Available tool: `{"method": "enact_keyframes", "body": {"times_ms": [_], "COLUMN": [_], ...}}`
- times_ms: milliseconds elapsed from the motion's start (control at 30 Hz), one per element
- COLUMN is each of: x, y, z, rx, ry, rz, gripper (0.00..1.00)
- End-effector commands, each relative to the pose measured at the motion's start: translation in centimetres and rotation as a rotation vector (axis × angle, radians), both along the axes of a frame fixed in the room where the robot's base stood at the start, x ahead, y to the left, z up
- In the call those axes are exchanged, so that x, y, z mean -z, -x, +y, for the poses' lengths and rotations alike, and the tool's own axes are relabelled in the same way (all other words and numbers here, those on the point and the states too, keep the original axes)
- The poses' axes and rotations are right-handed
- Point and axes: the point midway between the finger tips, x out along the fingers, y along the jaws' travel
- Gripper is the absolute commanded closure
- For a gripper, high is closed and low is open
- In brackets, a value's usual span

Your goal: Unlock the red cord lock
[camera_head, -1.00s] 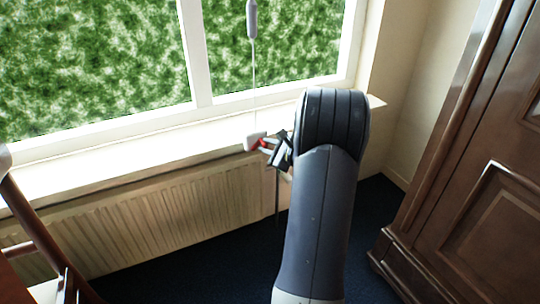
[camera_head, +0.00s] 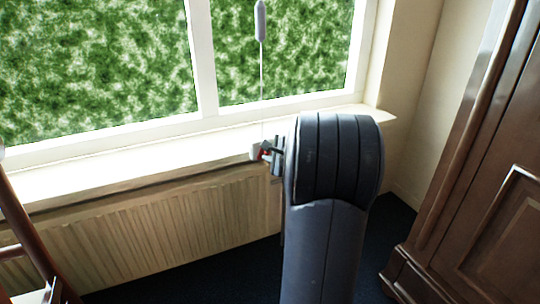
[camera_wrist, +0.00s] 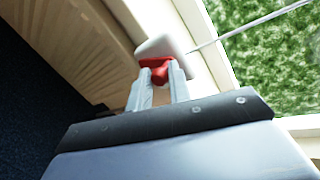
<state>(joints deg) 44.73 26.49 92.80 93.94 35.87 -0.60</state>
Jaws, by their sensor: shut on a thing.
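The red cord lock (camera_wrist: 155,68) sits on a white housing (camera_wrist: 167,45) with a cord running from it. In the head view the white housing (camera_head: 255,151) is at the window sill's front edge, and a little of the red lock (camera_head: 265,150) shows beside it. My gripper (camera_wrist: 162,74) is shut on the red lock, with its two fingers at the lock's near side. In the head view my gripper (camera_head: 271,153) is partly hidden by my arm. Whether the lock has turned or slid cannot be told.
A thin cord (camera_head: 262,90) rises from the housing to a grey pull (camera_head: 260,20) before the window. A radiator (camera_head: 150,230) stands under the sill (camera_head: 130,172). A dark wooden cabinet (camera_head: 480,200) is at the right, and wooden furniture (camera_head: 30,235) at the left.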

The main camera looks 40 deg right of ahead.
Motion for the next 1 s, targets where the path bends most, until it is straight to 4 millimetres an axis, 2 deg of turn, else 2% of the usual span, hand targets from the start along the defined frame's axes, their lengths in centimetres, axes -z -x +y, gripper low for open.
{"method": "enact_keyframes", "body": {"times_ms": [267, 300, 500, 800, 867, 1000], "x": [0.3, 0.3, 0.2, -0.1, -0.4, -1.4], "y": [0.0, 0.0, 0.0, 0.3, 0.8, 3.0], "z": [0.2, 0.2, 0.2, 0.1, 0.1, 0.3], "rx": [-0.005, -0.005, -0.004, -0.002, -0.001, 0.002], "ry": [-0.004, -0.004, -0.003, -0.002, -0.001, -0.002], "rz": [0.005, 0.005, 0.002, 0.0, 0.0, 0.0], "gripper": [1.0, 0.78, 0.62, 0.61, 0.61, 0.61]}}
